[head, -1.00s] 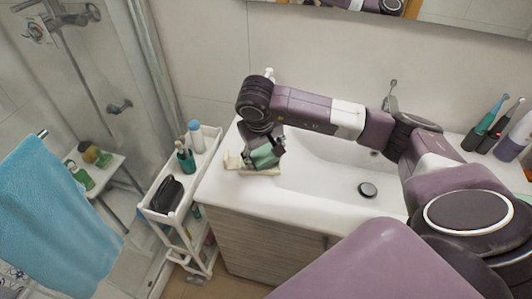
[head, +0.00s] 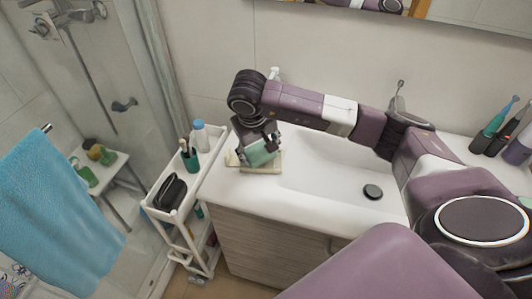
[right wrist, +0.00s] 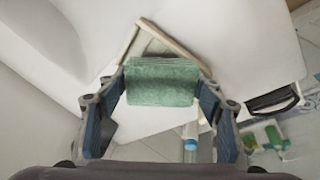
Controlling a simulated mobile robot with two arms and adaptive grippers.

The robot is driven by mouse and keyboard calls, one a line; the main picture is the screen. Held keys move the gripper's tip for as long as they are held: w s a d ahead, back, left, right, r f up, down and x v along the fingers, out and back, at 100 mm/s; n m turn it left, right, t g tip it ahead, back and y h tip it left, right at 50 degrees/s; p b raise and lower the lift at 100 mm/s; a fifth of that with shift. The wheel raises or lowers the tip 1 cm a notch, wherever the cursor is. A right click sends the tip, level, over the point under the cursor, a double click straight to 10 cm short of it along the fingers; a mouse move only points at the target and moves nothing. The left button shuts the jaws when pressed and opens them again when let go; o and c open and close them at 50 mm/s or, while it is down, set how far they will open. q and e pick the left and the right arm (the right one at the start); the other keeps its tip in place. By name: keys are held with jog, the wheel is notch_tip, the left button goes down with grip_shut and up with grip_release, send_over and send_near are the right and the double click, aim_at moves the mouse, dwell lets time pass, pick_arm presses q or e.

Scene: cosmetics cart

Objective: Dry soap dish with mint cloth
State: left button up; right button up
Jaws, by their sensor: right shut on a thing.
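The mint cloth (head: 262,152) is a folded green pad. My right gripper (head: 258,143) is shut on it, and the cloth also shows between the fingers in the right wrist view (right wrist: 162,82). The soap dish (head: 274,168) is a pale, beige-rimmed tray on the left end of the washbasin counter. The cloth is over the dish and hides part of it. In the right wrist view the dish's rim (right wrist: 172,42) shows beyond the cloth. I cannot tell whether the cloth touches the dish. My left gripper is not in view.
The white basin (head: 325,165) lies to the right of the dish. A white cart (head: 160,213) stands left of the counter, holding a black pouch (head: 171,191), a teal cup (head: 190,160) and a bottle (head: 199,134). A blue towel (head: 50,215) hangs at far left.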

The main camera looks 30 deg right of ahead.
jog(key=shift+s+d+f, duration=0.15)
jog(key=shift+s+d, duration=0.25)
jog(key=shift+s, duration=0.15)
jog(key=shift+s+d+f+b, duration=0.1)
jog(key=shift+s+d+b, duration=0.2)
jog(key=shift+s+d, duration=0.2)
jog(key=shift+w+a+f+b, duration=0.1)
jog(key=shift+w+a+b, duration=0.3)
jog(key=shift+a, duration=0.05)
jog(key=shift+w+a, duration=0.6)
jog(key=shift+w, duration=0.1)
jog(key=shift+s+d+b, duration=0.45)
jog(key=shift+s, duration=0.1)
jog(key=shift+s+d, duration=0.55)
jog(key=shift+d, duration=0.05)
jog(key=shift+r+p, duration=1.8)
jog(key=shift+r, duration=1.85)
